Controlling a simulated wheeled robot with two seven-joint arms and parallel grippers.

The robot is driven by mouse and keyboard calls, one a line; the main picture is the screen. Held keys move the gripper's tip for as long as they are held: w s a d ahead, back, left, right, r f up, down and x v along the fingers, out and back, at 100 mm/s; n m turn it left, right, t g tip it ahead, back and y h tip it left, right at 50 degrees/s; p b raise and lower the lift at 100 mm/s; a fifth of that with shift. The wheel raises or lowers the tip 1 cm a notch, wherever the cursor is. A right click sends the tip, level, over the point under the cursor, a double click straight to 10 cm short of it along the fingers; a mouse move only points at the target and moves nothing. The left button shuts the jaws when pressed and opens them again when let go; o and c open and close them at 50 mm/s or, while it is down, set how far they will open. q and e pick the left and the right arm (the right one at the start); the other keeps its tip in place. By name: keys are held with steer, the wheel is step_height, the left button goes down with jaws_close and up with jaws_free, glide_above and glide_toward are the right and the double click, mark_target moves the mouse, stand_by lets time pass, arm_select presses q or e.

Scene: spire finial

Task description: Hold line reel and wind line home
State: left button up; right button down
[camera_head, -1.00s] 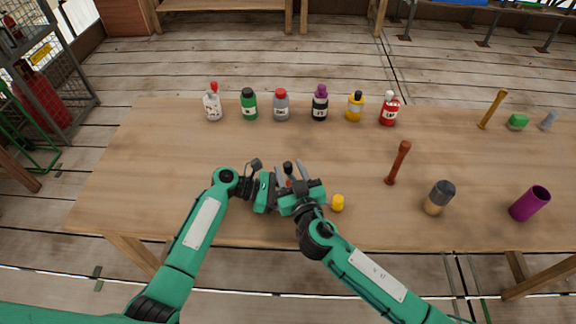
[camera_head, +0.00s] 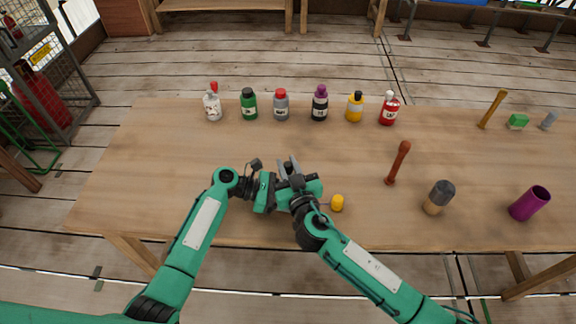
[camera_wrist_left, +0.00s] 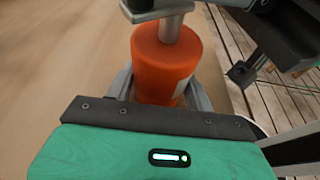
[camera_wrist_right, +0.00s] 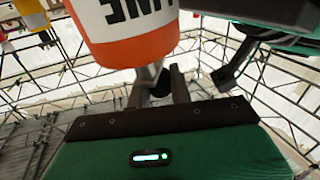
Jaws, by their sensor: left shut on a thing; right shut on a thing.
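The line reel, an orange cylinder (camera_wrist_left: 160,58) in the left wrist view, sits between the fingers of my left gripper (camera_wrist_left: 165,88), which is shut on it. In the right wrist view the reel's orange and white lettered side (camera_wrist_right: 128,30) fills the top. My right gripper (camera_wrist_right: 160,82) is shut on a small dark part beside the reel that looks like its crank knob. In the head view my right gripper (camera_head: 290,168) and the left gripper's green body (camera_head: 263,192) meet over the table's near edge and hide the reel. A small yellow piece (camera_head: 338,203) stands just right of them.
Several bottles stand in a row at the back of the wooden table (camera_head: 180,160). The table's left part is clear.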

steer(key=shift+m+h, duration=0.3)
steer(key=shift+h, duration=0.2)
steer(key=shift+d+m+t+h, duration=0.1)
steer(key=shift+m+t+h, duration=0.4)
steer(key=shift+m+h, duration=0.5)
steer(key=shift+w+d+m+h, duration=0.15)
steer(key=shift+m+h, duration=0.45)
steer(key=shift+h, duration=0.75)
steer(key=shift+w+d+m+h, duration=0.1)
steer(key=shift+d+m+h, duration=0.15)
steer(key=shift+m+h, duration=0.75)
steer(key=shift+n+h, duration=0.3)
steer(key=shift+h, duration=0.35)
steer(key=c, duration=1.3)
jaws_free()
steer(key=shift+o, duration=0.2)
steer(key=shift+s, duration=0.15)
